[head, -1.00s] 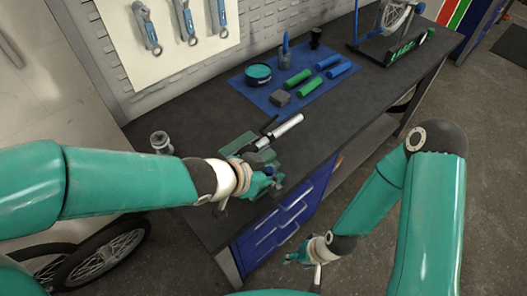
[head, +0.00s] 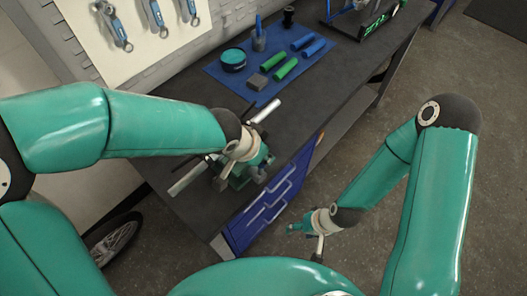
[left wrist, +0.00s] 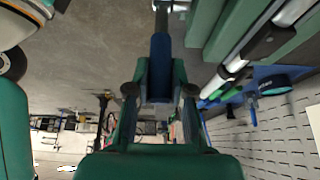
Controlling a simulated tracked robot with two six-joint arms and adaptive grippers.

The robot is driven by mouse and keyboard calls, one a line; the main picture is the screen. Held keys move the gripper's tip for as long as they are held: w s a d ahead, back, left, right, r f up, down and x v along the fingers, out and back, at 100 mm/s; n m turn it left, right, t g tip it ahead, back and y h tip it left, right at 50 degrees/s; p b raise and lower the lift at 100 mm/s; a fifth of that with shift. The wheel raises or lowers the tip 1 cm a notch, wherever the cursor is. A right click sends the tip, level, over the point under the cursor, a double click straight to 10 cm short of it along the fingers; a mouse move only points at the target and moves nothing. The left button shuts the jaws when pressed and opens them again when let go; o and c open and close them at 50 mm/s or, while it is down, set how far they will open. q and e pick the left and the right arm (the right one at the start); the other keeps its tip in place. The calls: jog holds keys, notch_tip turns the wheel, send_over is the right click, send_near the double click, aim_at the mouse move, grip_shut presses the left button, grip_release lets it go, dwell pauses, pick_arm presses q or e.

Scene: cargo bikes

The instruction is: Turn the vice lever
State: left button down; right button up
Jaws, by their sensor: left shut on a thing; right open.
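The green vice (head: 238,176) is on the bench's front edge, partly hidden by my left arm. In the left wrist view its green jaws (left wrist: 245,35) are at the upper right. A silver tube (head: 265,110) runs through the vice area and also shows at the upper right of the left wrist view (left wrist: 292,12). My left gripper (left wrist: 160,92) is shut on the dark blue handle of the vice lever (left wrist: 160,62), which lies between its fingers. My right gripper (head: 305,238) is open and empty, in front of the bench over the floor.
A blue mat (head: 222,73) on the bench holds green and blue grips, a grey block and a round teal tin (head: 233,60). Wrenches hang on the wall board. Blue drawers (head: 265,210) are below the bench top. A wheel (head: 112,240) is at lower left.

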pick_arm(q)
jog(key=shift+w+d+r, duration=0.1)
jog(key=shift+w, duration=0.05)
jog(key=c, duration=1.3)
grip_release()
jog(key=shift+o, duration=1.4)
jog(key=shift+w+d, duration=0.15)
jog(key=shift+s, duration=0.2)
jog(key=v, duration=1.1)
jog(key=shift+a+r, duration=0.3)
jog(key=shift+s, duration=0.1)
